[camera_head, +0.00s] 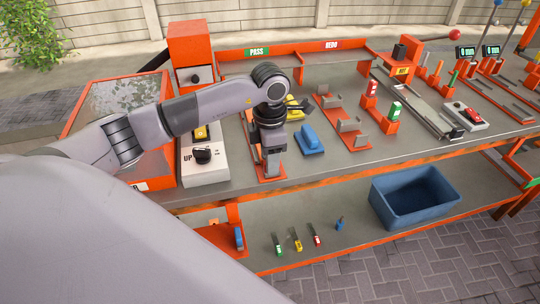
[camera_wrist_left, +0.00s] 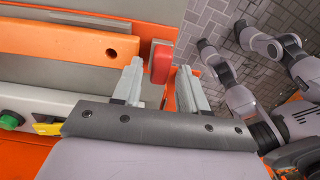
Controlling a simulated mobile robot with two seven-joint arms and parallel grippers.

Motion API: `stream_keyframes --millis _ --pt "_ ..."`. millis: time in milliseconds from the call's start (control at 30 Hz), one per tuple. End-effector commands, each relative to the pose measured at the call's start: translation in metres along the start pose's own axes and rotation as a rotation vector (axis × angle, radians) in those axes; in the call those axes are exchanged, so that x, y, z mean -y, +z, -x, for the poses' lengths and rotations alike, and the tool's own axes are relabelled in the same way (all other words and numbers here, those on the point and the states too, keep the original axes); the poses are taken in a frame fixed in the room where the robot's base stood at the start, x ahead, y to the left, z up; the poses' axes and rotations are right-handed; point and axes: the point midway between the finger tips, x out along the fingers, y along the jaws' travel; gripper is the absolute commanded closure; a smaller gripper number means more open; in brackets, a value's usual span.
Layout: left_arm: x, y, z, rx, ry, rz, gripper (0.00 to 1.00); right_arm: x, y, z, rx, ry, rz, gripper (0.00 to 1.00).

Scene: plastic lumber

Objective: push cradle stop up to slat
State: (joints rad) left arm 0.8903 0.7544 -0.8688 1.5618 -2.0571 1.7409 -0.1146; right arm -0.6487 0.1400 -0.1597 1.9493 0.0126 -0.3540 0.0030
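My left gripper (camera_head: 272,172) points down over an orange fixture (camera_head: 264,181) at the front of the bench. In the left wrist view its two fingers (camera_wrist_left: 160,70) stand apart, so it is open. A red block (camera_wrist_left: 160,61), which looks like the cradle stop, sits between the fingertips with gaps at the sides. Left of it runs a long orange bar (camera_wrist_left: 60,42) with a dark hole, possibly the slat; the block is close to its end. I cannot tell whether they touch. My wrist hides most of this in the head view.
The UP switch box (camera_head: 205,160) stands close left of the gripper. A blue block (camera_head: 309,141) and orange fixtures with grey brackets (camera_head: 342,119) lie to the right. A blue bin (camera_head: 415,198) and small coloured tools (camera_head: 298,242) are on the lower shelf.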

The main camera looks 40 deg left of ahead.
Motion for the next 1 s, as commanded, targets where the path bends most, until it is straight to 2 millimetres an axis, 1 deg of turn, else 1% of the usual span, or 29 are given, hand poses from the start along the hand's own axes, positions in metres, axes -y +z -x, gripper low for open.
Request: stream_keyframes --millis 33,67,100,133,333,533,767,800,867,900,1000 --pt "0.0 0.0 0.0 0.0 0.0 0.0 0.76 0.0 0.0 0.0 0.0 0.0 0.0 0.57" --pt "0.0 0.0 0.0 0.0 0.0 0.0 0.86 0.0 0.0 0.0 0.0 0.0 0.0 0.57" --pt "0.0 0.0 0.0 0.0 0.0 0.0 0.99 0.0 0.0 0.0 0.0 0.0 0.0 0.57" --pt "0.0 0.0 0.0 0.0 0.0 0.0 1.0 0.0 0.0 0.0 0.001 0.0 0.0 0.57" --pt "-0.003 0.0 -0.001 0.001 0.0 0.001 1.0 0.0 0.003 -0.002 0.001 0.0 0.0 0.57" --pt "-0.019 0.0 -0.001 0.002 0.003 0.002 1.0 0.0 0.011 -0.008 0.001 0.0 0.0 0.57" --pt "-0.02 0.001 0.001 0.003 0.003 0.001 1.0 0.0 0.01 -0.007 0.001 0.0 0.0 0.57" --pt "-0.02 0.001 0.001 0.003 0.003 0.001 0.76 0.0 0.01 -0.007 0.001 0.0 0.0 0.57" --pt "-0.02 0.001 0.001 0.003 0.003 0.001 0.57 0.0 0.01 -0.007 0.001 0.0 0.0 0.57" --pt "-0.02 0.001 0.001 0.003 0.002 0.001 0.53 0.0 0.01 -0.007 0.001 0.0 0.0 0.57" --pt "-0.02 0.0 0.001 0.002 0.001 0.001 0.53 0.0 0.01 -0.007 0.001 0.0 0.0 0.57"
